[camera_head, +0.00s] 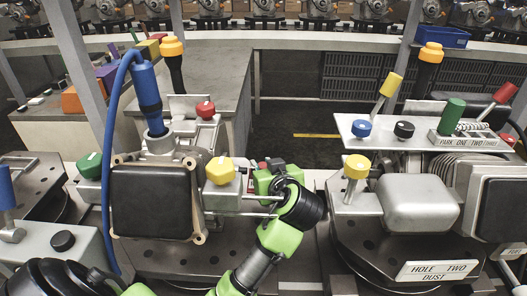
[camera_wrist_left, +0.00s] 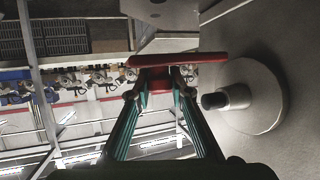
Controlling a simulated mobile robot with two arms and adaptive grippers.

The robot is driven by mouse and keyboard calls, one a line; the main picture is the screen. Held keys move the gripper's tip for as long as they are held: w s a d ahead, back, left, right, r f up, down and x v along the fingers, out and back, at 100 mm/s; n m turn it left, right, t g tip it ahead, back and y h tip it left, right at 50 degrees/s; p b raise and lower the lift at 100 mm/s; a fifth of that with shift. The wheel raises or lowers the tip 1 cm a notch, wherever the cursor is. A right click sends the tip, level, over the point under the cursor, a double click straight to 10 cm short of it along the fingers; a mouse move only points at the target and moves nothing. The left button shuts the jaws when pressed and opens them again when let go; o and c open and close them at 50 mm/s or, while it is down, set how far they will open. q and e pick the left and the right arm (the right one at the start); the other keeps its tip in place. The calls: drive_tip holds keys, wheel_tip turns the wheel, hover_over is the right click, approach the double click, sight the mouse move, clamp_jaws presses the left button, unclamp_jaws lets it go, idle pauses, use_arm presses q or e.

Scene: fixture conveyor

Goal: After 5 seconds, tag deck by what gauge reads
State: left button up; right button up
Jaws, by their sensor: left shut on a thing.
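My left gripper (camera_head: 267,178), green and black, is at the middle of the head view, just right of the left machine's yellow knob (camera_head: 220,170). In the left wrist view its teal fingers (camera_wrist_left: 160,75) are shut on a red bar (camera_wrist_left: 178,60), which lies across the fingertips. The left machine has a black square face (camera_head: 151,201) on a grey deck. The right machine's deck carries a plate (camera_head: 437,270) that reads "HOLE TWO DUST". I cannot make out a gauge with a reading. My right gripper is not in view.
A blue cable (camera_head: 108,150) hangs left of the black face. Yellow (camera_head: 356,166), blue (camera_head: 361,128) and black (camera_head: 404,129) knobs stand on the right machine. A pale disc with a dark-tipped stub (camera_wrist_left: 240,97) is close right of the fingers in the wrist view. Dark floor (camera_head: 310,115) lies behind.

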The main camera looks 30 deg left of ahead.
use_arm(q)
drive_tip(key=shift+s+d+r, duration=0.15)
drive_tip(key=shift+s+r, duration=0.05)
drive_tip(key=shift+r, duration=0.1)
wheel_tip(320, 180, down, 5)
drive_tip(key=b, duration=0.3)
drive_tip(key=shift+r, duration=0.1)
drive_tip(key=shift+f+b, duration=0.5)
drive_tip(key=shift+f, duration=0.6)
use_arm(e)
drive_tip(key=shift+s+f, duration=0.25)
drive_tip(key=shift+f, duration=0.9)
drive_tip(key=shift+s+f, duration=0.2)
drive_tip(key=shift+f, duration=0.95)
use_arm(q)
drive_tip(key=shift+f+b, duration=0.25)
drive_tip(key=shift+b, duration=0.15)
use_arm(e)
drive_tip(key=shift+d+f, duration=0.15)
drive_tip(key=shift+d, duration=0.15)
use_arm(q)
drive_tip(key=shift+f, duration=0.3)
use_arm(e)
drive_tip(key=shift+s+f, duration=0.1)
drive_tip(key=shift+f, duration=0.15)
